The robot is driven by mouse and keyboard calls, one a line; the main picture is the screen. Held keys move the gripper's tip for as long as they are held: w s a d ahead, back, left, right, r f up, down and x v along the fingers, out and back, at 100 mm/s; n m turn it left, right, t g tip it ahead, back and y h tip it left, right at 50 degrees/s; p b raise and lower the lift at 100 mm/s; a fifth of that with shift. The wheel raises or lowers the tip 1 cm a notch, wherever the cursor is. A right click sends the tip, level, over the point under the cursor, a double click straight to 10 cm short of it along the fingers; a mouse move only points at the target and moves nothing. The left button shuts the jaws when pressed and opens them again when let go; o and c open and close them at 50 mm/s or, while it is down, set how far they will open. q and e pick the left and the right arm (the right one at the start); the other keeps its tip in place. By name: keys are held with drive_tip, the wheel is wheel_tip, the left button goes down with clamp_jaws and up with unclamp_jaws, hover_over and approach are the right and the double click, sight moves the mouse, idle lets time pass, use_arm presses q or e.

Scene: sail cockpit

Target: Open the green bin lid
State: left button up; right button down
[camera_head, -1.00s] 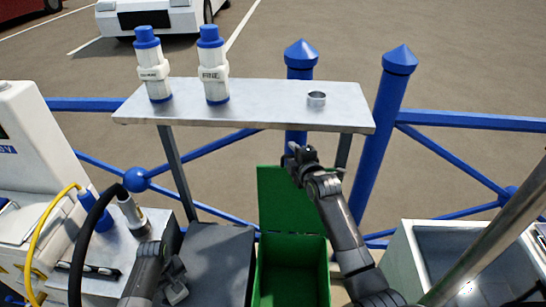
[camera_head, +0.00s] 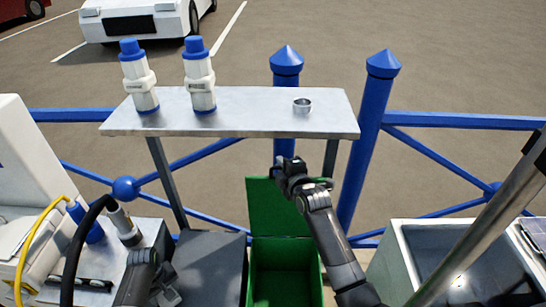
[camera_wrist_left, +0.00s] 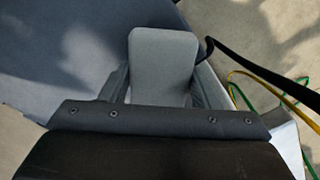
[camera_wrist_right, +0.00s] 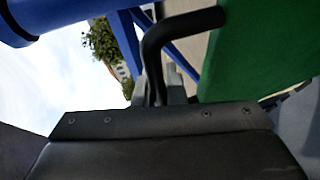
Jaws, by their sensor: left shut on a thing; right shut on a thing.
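The green bin (camera_head: 323,283) stands at the lower middle of the head view, its inside showing. Its green lid (camera_head: 275,208) stands raised at the back of the bin; it also fills the upper right of the right wrist view (camera_wrist_right: 262,45). My right gripper (camera_head: 287,168) is at the lid's top edge. It is shut on the black lid handle (camera_wrist_right: 165,38), a bent bar beside the lid. My left gripper (camera_head: 168,294) is low, left of the bin by a dark grey box. It is shut on a grey rounded piece (camera_wrist_left: 163,62); I cannot tell what this belongs to.
A metal shelf (camera_head: 235,117) stands behind the lid, bearing two blue-white connectors (camera_head: 139,80) (camera_head: 199,75) and a small ring (camera_head: 302,105). The dark grey box (camera_head: 210,262) adjoins the bin. Blue posts and rails (camera_head: 367,145) stand behind. A basin (camera_head: 405,255) and pole are at right.

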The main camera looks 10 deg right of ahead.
use_arm(q)
drive_tip(key=shift+f+b, duration=0.45)
drive_tip(key=shift+b, duration=0.35)
use_arm(e)
drive_tip(key=shift+t, duration=0.5)
drive_tip(key=s, duration=0.2)
drive_tip(key=s+a, duration=0.1)
drive_tip(key=s, duration=0.1)
drive_tip(key=shift+s+a+f, duration=0.1)
drive_tip(key=shift+s+a, duration=0.05)
drive_tip(key=shift+s, duration=0.15)
drive_tip(key=c, duration=1.5)
unclamp_jaws()
use_arm(q)
drive_tip(key=shift+r, duration=0.2)
drive_tip(key=shift+r+p, duration=0.4)
drive_tip(key=shift+p, duration=0.25)
use_arm(e)
drive_tip(key=s, duration=0.4)
drive_tip(key=s+d+r, duration=0.1)
drive_tip(key=s, duration=0.7)
drive_tip(key=shift+d+r, duration=0.15)
drive_tip(key=shift+r, duration=0.1)
